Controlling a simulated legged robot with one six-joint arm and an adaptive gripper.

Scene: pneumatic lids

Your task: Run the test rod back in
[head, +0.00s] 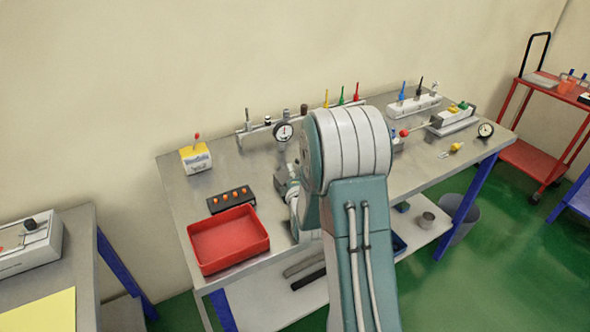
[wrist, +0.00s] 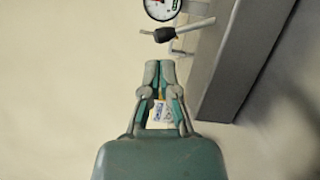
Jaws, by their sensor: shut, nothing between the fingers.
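A silver block-shaped cylinder unit (head: 452,120) sits on the right part of the grey bench. A thin rod with a red ball end (head: 404,132) sticks out of its left side; I take this to be the test rod. In the wrist view my gripper (wrist: 160,66) is shut and empty, its fingertips pointing up the picture towards a dark handle on a pale bar (wrist: 180,32). The fingertips look apart from that handle.
A red tray (head: 230,240), a black box with orange buttons (head: 231,200) and a yellow-topped switch box (head: 196,158) stand at the left of the bench (head: 185,220). A gauge (head: 283,131) and coloured levers line the back. Another gauge (head: 485,130) stands right.

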